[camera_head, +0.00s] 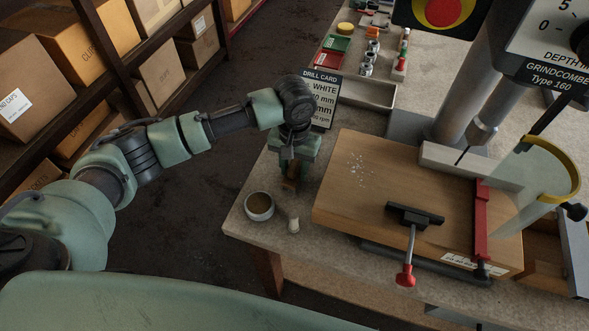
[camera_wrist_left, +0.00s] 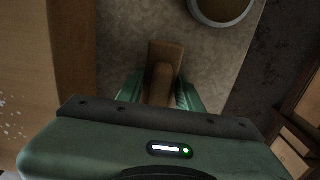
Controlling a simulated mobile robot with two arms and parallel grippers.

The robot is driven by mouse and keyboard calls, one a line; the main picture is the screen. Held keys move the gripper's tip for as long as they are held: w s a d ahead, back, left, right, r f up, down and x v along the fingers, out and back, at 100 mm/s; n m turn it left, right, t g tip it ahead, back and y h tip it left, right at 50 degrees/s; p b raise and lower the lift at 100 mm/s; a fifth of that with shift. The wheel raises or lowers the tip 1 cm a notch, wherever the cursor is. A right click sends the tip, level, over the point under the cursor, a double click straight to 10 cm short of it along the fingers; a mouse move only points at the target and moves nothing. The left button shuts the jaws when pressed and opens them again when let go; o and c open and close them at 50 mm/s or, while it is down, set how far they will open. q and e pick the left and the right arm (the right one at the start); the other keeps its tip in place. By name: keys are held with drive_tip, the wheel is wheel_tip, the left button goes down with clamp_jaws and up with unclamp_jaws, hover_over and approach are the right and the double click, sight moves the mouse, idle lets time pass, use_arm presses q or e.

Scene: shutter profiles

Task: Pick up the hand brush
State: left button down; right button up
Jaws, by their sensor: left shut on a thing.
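The hand brush (camera_head: 289,185) shows as a small brown wooden piece under my left gripper (camera_head: 293,167), near the left edge of the bench. In the left wrist view its brown wooden handle (camera_wrist_left: 165,52) lies between the two green fingers of my left gripper (camera_wrist_left: 161,95), which is shut on it. The gripper hides much of the brush, and I cannot make out its bristles. I cannot tell whether the brush touches the bench. My right gripper is not in view.
A round cup (camera_head: 259,207) and a small pale object (camera_head: 294,225) stand close by on the bench (camera_head: 240,222). A wooden board (camera_head: 345,200) with pale shavings lies to the right, beneath the drill press (camera_head: 480,125). A drill card (camera_head: 325,98) stands behind the gripper.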

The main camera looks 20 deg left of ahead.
use_arm(q)
wheel_tip(320, 180, up, 18)
drive_tip(key=b, duration=0.1)
drive_tip(key=s+a+f, duration=0.2)
drive_tip(key=s, duration=0.4)
drive_tip(key=s+a+f, duration=0.2)
drive_tip(key=s+f, duration=0.1)
drive_tip(key=s, duration=0.4)
drive_tip(key=shift+s, duration=0.3)
drive_tip(key=p, duration=0.2)
approach(294, 165)
wheel_tip(294, 165, down, 12)
drive_tip(key=shift+w+f+p, duration=0.1)
drive_tip(key=shift+f+p, duration=0.15)
drive_tip(key=shift+p, duration=0.55)
idle(0.3)
